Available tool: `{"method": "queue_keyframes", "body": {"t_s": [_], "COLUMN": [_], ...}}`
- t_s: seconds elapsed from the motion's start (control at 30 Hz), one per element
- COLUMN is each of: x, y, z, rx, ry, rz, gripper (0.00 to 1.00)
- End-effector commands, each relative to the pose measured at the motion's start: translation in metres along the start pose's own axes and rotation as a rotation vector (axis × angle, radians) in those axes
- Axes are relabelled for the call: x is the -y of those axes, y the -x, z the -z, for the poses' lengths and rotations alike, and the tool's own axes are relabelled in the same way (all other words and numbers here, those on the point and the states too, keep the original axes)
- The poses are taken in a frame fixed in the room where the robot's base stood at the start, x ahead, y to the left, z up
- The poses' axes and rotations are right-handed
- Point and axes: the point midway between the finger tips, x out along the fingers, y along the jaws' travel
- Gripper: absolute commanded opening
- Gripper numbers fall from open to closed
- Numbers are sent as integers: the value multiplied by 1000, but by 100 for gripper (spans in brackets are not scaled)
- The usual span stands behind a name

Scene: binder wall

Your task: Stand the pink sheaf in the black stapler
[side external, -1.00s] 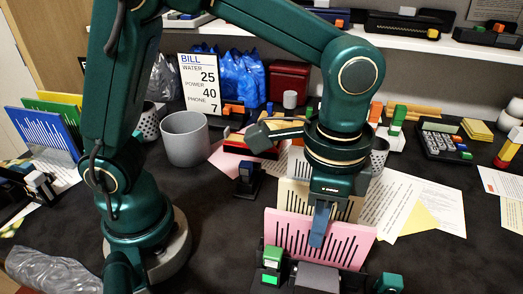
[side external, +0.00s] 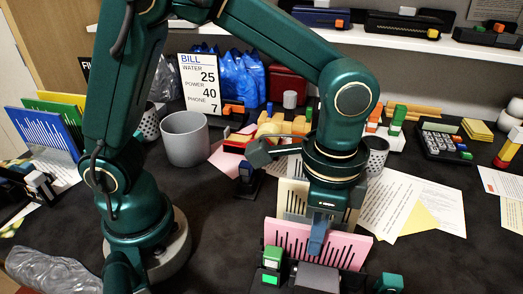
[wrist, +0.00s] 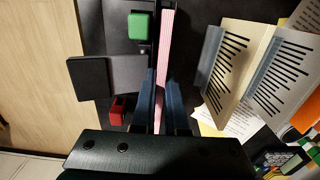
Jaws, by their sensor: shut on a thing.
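The pink sheaf (side external: 292,240), a flat upright sheet with dark slots, stands near the front in the side view, tilted slightly. My gripper (side external: 317,240) is shut on its upper middle from above. In the wrist view the pink sheaf (wrist: 166,45) shows edge-on between the blue fingers of my gripper (wrist: 160,95). The black stapler (wrist: 108,35) lies along its left side there, with a green block, a grey plate and a red block. In the side view the black stapler (side external: 318,278) is in front of the sheaf and hides its lower edge; I cannot tell whether that edge is seated.
Cream slotted sheaves (wrist: 232,65) stand close behind the pink one. White printed papers (side external: 395,200) lie to the right. A grey cup (side external: 185,138) and a small dark stapler-like item (side external: 247,180) stand farther back. Blue and green sheaves (side external: 45,130) are at the far left.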

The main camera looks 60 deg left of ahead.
Motion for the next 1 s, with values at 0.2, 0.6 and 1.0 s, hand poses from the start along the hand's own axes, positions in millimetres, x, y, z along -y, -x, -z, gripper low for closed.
{"method": "queue_keyframes", "body": {"t_s": [0.2, 0.6, 1.0], "x": [0, 0, 0], "y": [-2, -2, 33], "z": [0, 0, 1], "rx": [1, 1, -5], "ry": [0, 0, 0], "rz": [0, 0, 1], "gripper": [0, 46, 46]}}
